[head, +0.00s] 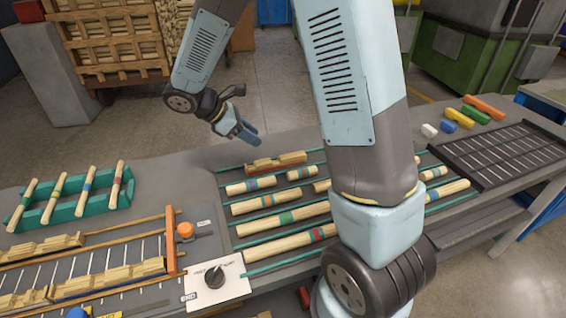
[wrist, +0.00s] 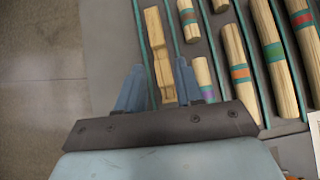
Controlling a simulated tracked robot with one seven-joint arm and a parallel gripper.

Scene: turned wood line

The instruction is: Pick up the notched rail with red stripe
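The notched rail with a red stripe (head: 275,162) lies in the farthest lane of the slotted rack, near the table's far edge. The red shows along its side in the head view. In the wrist view, the notched rail (wrist: 156,42) runs lengthwise, its near end between the two blue fingers; no red stripe is clear there. My gripper (head: 245,132) is open and empty, above and behind the rail near the far edge. In the wrist view, my gripper (wrist: 158,78) has one finger on each side of the rail in the picture; contact is not visible.
Round striped spindles (head: 275,200) lie in neighbouring lanes, one short spindle (wrist: 203,78) close beside the right finger. Green dividers (wrist: 142,35) separate the lanes. A teal rack of spindles (head: 68,207) stands left. A black grid tray (head: 505,155) is at right.

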